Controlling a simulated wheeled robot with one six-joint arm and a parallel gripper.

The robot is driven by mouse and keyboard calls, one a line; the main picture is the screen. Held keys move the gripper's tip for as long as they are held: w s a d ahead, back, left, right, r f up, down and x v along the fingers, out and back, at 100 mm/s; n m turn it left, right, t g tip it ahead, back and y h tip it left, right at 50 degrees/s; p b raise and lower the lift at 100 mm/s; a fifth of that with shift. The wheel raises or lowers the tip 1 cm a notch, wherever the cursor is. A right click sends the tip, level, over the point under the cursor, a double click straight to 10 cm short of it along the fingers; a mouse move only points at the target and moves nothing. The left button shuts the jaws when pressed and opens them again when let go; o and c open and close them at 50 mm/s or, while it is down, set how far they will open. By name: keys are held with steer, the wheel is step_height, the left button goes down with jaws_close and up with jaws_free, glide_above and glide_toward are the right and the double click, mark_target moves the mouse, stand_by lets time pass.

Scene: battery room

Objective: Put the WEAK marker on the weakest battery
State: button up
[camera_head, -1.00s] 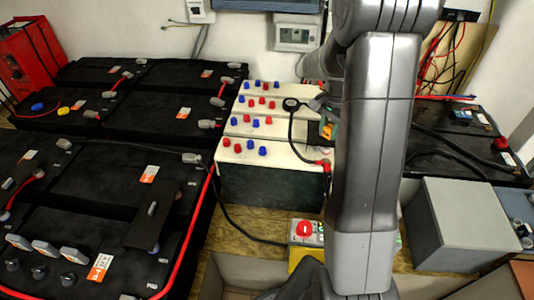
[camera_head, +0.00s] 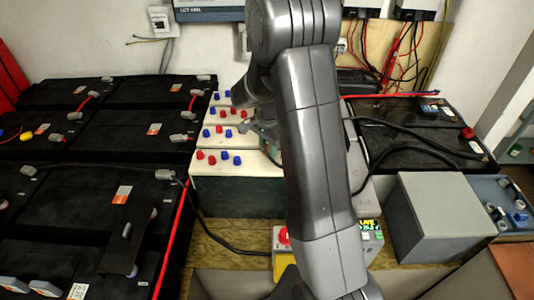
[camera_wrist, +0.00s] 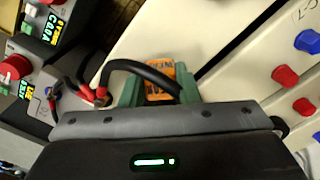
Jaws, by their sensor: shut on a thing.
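My gripper (camera_wrist: 160,94) shows its two green fingers in the wrist view, shut on an orange marker (camera_wrist: 159,72). The marker's dark lettering is too partial to read. In the head view my gripper (camera_head: 264,132) is at the right end of a row of cream-topped batteries (camera_head: 232,138) with red and blue caps, and my arm hides most of it. In the wrist view a cream battery top (camera_wrist: 235,72) lies right beside and beyond the marker. I cannot tell whether they touch. Which battery is weakest does not show.
A black cable with red clamps (camera_wrist: 90,92) loops close to my left finger. A device with a red knob (camera_head: 283,235) and lit displays (camera_head: 370,232) stands in front. A grey box (camera_head: 440,215) is at right; large black batteries (camera_head: 95,200) fill the left.

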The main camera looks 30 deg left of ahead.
steer(key=shift+f, duration=1.15)
steer(key=shift+f, duration=0.25)
steer(key=o, duration=0.9)
steer(key=shift+r, duration=0.1)
steer(key=shift+o, duration=0.2)
step_height(320, 180, up, 12)
steer(key=shift+r, duration=0.2)
